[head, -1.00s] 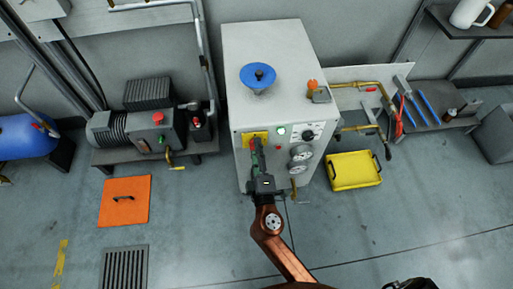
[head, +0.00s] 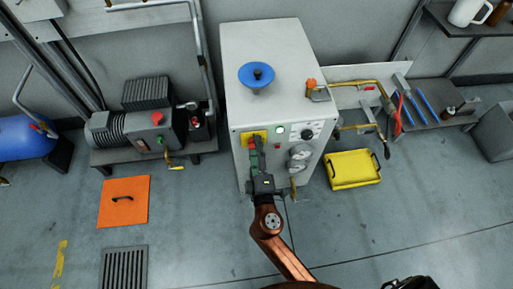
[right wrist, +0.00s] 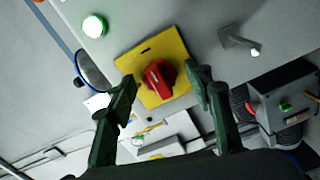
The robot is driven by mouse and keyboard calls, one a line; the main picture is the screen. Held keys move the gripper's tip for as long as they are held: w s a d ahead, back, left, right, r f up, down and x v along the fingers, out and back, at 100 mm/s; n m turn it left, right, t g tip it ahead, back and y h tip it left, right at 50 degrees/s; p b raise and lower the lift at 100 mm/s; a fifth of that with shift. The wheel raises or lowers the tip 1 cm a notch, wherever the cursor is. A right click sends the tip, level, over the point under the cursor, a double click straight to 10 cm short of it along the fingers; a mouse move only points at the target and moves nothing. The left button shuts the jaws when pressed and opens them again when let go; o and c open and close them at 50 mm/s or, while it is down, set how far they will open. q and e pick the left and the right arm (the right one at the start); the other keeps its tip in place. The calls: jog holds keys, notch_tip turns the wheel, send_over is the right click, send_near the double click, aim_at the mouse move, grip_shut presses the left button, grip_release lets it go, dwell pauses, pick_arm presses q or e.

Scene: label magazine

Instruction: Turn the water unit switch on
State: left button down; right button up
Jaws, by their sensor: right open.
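My right gripper (head: 257,150) is in front of the plate. In the right wrist view its two dark green fingers (right wrist: 164,78) stand apart, one on each side of the knob, with gaps between. The knob appears tilted in that view. My left gripper is not in view.
A lit green lamp (right wrist: 94,25) sits beside the plate. A pump (head: 140,128) stands left on a bench. A yellow tray (head: 353,170) and an orange floor cover (head: 124,201) lie on the floor.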

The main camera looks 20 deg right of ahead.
jog(key=v, duration=1.2)
